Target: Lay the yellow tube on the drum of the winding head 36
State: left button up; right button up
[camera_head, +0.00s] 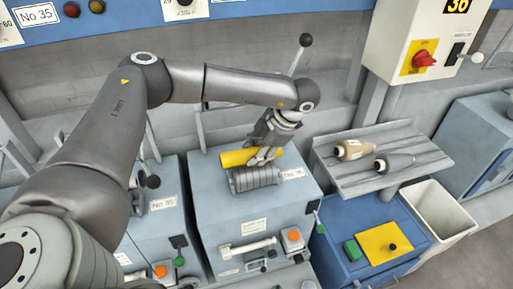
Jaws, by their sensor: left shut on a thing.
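The yellow tube (234,158) lies crosswise in my left gripper (263,156), which is shut on it. The fingers cover the tube's right part. The grey grooved drum (255,180) sits on top of the blue-grey winding head 36 (225,232), beside a small number label (293,173). The tube is at the drum's upper, far edge in the picture, roughly in line with it. I cannot tell whether tube and drum touch. My right gripper is not in view.
A grey shelf (352,181) at the right holds a tan bobbin (352,149) and a dark grey one (394,162). Below are a white bin (437,212) and a yellow plate (384,244). A lever with a dark knob (305,40) rises behind my gripper. Winding head 35 (155,220) stands left.

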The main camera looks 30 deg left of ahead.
pick_arm(q)
jog(key=shift+w+f, duration=0.15)
jog(key=shift+f, duration=0.2)
jog(key=o, duration=1)
